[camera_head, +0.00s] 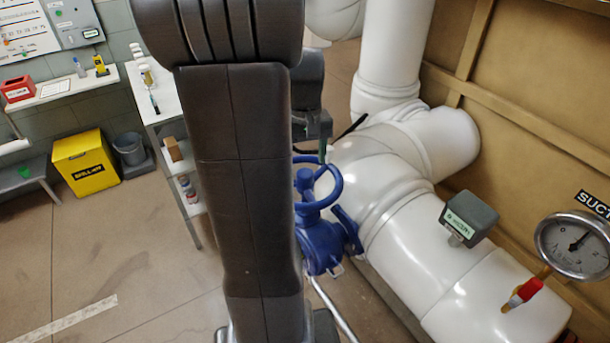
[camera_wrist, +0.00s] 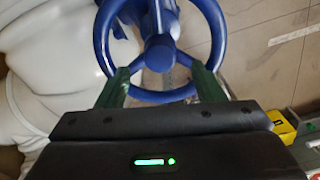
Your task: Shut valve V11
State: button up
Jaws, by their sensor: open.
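A blue valve with a round handwheel (camera_head: 331,186) sits at the side of the thick white pipe, partly hidden behind my arm in the head view. In the wrist view the blue handwheel (camera_wrist: 215,45) fills the upper middle, with its hub and stem at the centre. My gripper (camera_wrist: 163,78) is open, its two green fingers apart at the near rim of the wheel, one on each side of the hub. I cannot tell whether the fingers touch the rim. No V11 label is readable on the blue valve.
White pipes (camera_head: 380,170) run along the right. A pressure gauge (camera_head: 573,245), a small red-handled valve (camera_head: 526,291) and a grey display box (camera_head: 469,217) are on or near them.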

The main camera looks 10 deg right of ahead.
aim_at(306, 172)
jog(key=shift+n, duration=0.6)
jog(key=shift+f+b, duration=2.05)
jog(key=shift+f, duration=1.15)
jog(key=shift+s+f, duration=0.1)
jog(key=shift+s, duration=0.1)
jog(key=shift+w, duration=0.2)
jog(key=shift+c, duration=0.6)
jog(key=shift+s, duration=0.1)
jog(key=c, duration=0.7)
jog(key=shift+r, duration=0.2)
jog(key=shift+c, duration=0.7)
